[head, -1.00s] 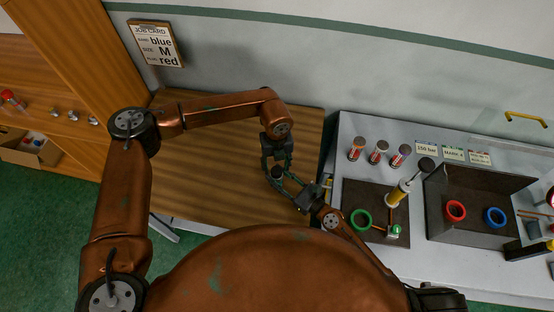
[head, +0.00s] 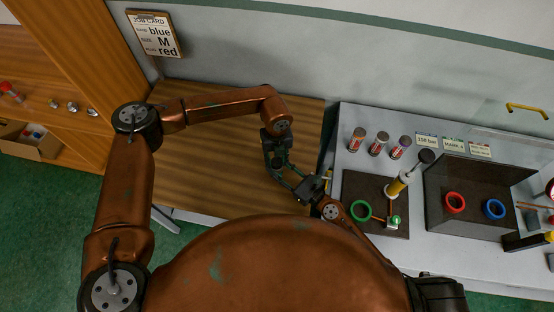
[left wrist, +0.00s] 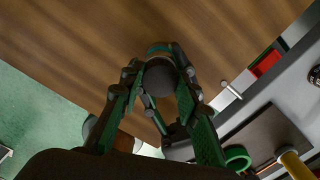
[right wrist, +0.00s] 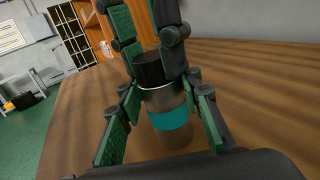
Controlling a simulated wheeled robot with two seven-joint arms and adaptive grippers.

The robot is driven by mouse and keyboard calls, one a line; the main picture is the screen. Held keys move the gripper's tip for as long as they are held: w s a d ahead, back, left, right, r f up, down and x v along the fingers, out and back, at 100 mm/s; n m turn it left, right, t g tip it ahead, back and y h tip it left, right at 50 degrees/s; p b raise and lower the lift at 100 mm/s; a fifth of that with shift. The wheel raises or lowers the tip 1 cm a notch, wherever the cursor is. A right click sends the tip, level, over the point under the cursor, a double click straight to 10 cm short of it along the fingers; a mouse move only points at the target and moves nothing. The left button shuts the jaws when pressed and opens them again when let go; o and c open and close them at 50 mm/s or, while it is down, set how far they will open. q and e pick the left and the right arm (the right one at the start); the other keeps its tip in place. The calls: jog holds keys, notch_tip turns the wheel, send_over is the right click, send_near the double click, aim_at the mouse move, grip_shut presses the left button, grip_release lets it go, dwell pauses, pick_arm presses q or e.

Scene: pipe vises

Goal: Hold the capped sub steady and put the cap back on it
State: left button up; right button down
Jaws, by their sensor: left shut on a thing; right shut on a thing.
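The sub is a silver cylinder with a teal band (right wrist: 170,118), upright in the right wrist view. My right gripper (head: 290,181) is shut on its body from the side. The dark round cap (right wrist: 149,68) is at the sub's top end, in line with it; I cannot tell whether it is fully seated. My left gripper (head: 276,165) reaches down from above and is shut on the cap, which also shows between its fingers in the left wrist view (left wrist: 160,77). In the head view the grippers mostly hide both parts.
A wooden table (head: 225,185) lies under both grippers, mostly clear. At right, a grey bench (head: 350,165) carries several small capped cylinders, a dark mat with a green ring (head: 361,211), and a dark tray with red (head: 455,202) and blue rings (head: 494,209). A job card (head: 155,34) hangs on the wall.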

pick_arm(q)
grip_shut()
jog(key=m, duration=0.4)
jog(key=shift+m, duration=0.4)
jog(key=m, duration=0.3)
jog(key=shift+m, duration=0.4)
jog(key=m, duration=0.4)
jog(key=o, duration=0.9)
grip_release()
